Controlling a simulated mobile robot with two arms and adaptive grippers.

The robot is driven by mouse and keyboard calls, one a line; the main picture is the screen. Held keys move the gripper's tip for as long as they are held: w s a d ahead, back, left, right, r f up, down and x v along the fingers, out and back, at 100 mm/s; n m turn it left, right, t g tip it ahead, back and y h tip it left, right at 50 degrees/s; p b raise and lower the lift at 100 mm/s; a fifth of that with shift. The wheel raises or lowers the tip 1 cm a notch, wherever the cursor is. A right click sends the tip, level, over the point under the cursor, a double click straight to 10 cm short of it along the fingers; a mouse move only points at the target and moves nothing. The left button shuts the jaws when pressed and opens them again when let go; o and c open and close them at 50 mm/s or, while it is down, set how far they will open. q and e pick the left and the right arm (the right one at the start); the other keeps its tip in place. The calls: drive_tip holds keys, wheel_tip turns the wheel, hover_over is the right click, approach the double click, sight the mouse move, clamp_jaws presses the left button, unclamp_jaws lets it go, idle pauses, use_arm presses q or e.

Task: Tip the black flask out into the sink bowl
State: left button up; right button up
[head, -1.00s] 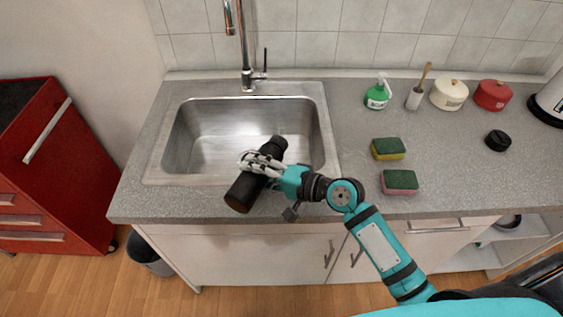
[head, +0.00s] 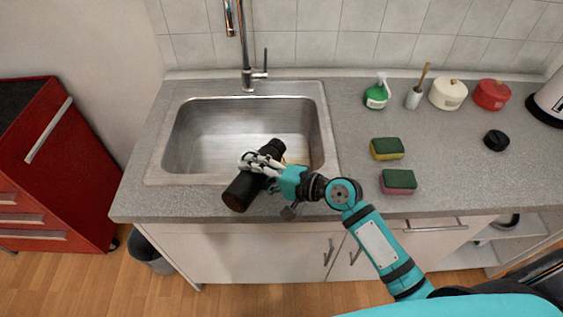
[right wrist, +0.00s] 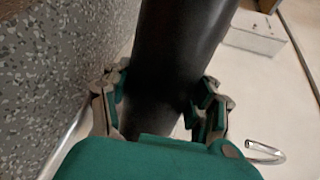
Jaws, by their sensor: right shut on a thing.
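The black flask (head: 243,190) lies tilted over the front rim of the sink bowl (head: 215,132). Its narrower mouth end points into the bowl, away from me, and its base is nearer the counter's front edge. My right gripper (head: 260,163) is shut around the flask's middle. In the right wrist view the fingers (right wrist: 160,105) press on both sides of the dark flask body (right wrist: 185,45). A small yellow-brown patch (head: 291,161) shows in the bowl beside the mouth, and it looks like liquid. The flask's opening is hidden. My left gripper is not in view.
A chrome tap (head: 246,60) stands behind the bowl. Right of the sink are two sponges (head: 387,149), a green soap bottle (head: 377,95), a brush in a holder (head: 414,98), a cream pot (head: 447,93), a red pot (head: 491,95) and a black lid (head: 496,140).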

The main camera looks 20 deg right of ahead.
drive_tip(key=shift+s+a+r, duration=0.1)
drive_tip(key=shift+s+a, duration=0.15)
drive_tip(key=shift+s, duration=0.05)
drive_tip(key=shift+m+p, duration=0.35)
drive_tip(key=shift+m, duration=0.05)
drive_tip(key=shift+w+d+m+y+p, duration=0.15)
drive_tip(key=shift+m+y+p, duration=0.15)
